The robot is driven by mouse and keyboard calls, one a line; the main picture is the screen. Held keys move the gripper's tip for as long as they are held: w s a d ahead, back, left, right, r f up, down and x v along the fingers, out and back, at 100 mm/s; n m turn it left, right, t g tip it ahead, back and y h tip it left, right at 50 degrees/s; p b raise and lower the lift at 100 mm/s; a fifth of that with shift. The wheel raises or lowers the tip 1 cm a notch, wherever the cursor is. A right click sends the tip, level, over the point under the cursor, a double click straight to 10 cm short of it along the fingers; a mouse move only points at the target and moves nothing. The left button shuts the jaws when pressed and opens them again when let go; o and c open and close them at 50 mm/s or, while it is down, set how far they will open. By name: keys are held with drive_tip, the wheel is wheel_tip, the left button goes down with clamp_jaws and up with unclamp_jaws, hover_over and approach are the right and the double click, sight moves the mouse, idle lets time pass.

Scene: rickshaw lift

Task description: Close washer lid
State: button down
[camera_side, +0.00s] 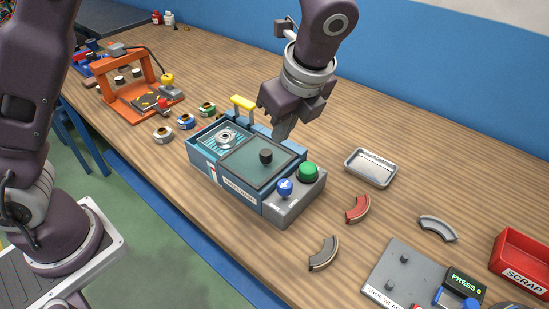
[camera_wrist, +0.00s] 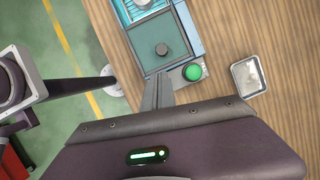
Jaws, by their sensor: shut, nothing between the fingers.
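The washer (camera_side: 233,182) is a blue box on the wooden table, and it also shows in the wrist view (camera_wrist: 187,20). Its lid (camera_side: 248,172) is a dark green-grey panel with a black knob (camera_side: 266,156). The lid lies flat over the right part of the washer in the side view. The left part is uncovered and shows a round metal piece (camera_side: 226,137) inside. In the wrist view the lid (camera_wrist: 150,45) and knob (camera_wrist: 161,49) lie beyond my fingers. My gripper (camera_side: 283,134) is shut and empty, pointing down by the washer's back right; contact is unclear. Its fingers show in the wrist view (camera_wrist: 157,93).
A green button (camera_side: 308,172) and a blue knob (camera_side: 285,187) sit on the washer's grey end panel. A yellow handle (camera_side: 242,103) rises behind the washer. A metal tray (camera_side: 370,168) and curved pieces (camera_side: 357,209) lie to the right. An orange frame (camera_side: 128,88) stands at left.

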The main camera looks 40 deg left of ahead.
drive_tip(key=f, duration=0.1)
approach(270, 169)
drive_tip(key=shift+m, duration=0.4)
drive_tip(key=x, duration=0.5)
drive_tip(key=shift+f, duration=0.1)
